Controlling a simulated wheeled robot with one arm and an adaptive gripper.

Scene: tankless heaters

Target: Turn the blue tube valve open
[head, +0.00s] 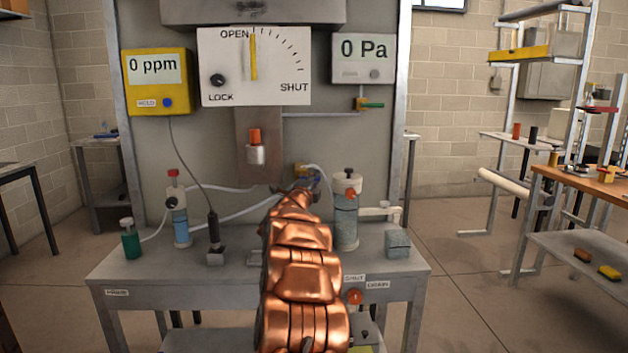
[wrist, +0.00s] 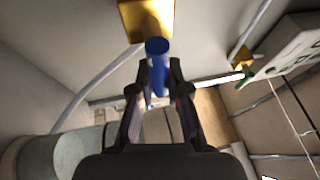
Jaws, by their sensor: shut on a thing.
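The blue tube valve handle (wrist: 157,48) sticks out from a yellow brass block (wrist: 147,17) in the wrist view. My gripper (wrist: 160,70) has its two fingertips on either side of the blue handle and is shut on it. In the head view the brass block (head: 301,170) shows on the back panel just beyond my gripper (head: 303,186). My copper arm hides part of that area, and the fingertips are too small there to make out. A pale tube (head: 320,172) curves from the block to the right.
A glass vessel (head: 347,218) stands close right of my gripper. A burette-like column (head: 179,215), a green bottle (head: 130,240) and a probe (head: 213,235) stand left on the bench (head: 120,270). Above are a yellow ppm meter (head: 158,85), an OPEN/SHUT dial (head: 255,85) and a 0 Pa gauge (head: 361,55).

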